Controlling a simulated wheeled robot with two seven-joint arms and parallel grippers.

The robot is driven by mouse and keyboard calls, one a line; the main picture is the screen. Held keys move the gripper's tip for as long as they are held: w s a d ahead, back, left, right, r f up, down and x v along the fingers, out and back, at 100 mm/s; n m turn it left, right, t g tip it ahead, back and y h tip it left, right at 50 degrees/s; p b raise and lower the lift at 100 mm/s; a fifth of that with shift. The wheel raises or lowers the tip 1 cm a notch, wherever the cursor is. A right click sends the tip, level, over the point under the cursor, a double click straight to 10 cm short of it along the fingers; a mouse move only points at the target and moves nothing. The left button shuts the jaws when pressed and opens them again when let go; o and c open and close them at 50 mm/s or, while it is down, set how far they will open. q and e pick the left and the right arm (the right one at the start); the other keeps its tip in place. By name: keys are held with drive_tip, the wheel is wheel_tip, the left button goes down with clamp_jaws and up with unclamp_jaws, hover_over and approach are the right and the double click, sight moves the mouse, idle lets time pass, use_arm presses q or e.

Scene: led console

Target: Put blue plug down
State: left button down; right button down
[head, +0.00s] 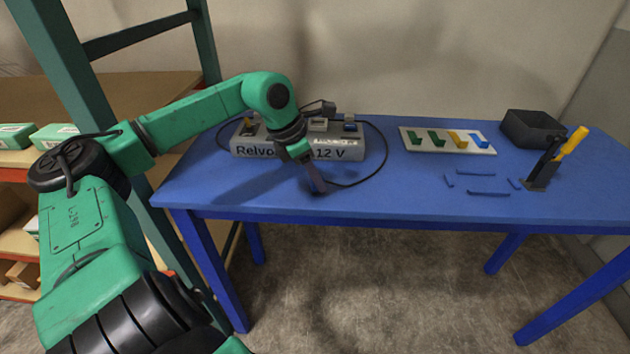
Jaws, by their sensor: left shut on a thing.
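My left gripper (316,184) reaches down over the blue table (400,190), in front of the grey console (245,150) lettered "Relvo" and "12 V". It is shut on a small dark thing, which I take for the blue plug; the fingers mostly hide it and its colour is hard to make out. A black cable loops from the right side of the console and ends at this gripper. The gripper tip is at or just above the tabletop; I cannot tell whether the plug touches it. My right gripper is not in view.
A white board (450,148) with green, yellow and blue pieces lies right of the console. Shelving stands left. The table's front middle is clear.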

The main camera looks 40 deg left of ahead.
use_arm(q)
drive_tip(key=shift+f, duration=0.1)
drive_tip(key=shift+f, duration=0.15)
drive_tip(key=c, duration=0.5)
unclamp_jaws()
drive_tip(key=shift+c, duration=0.2)
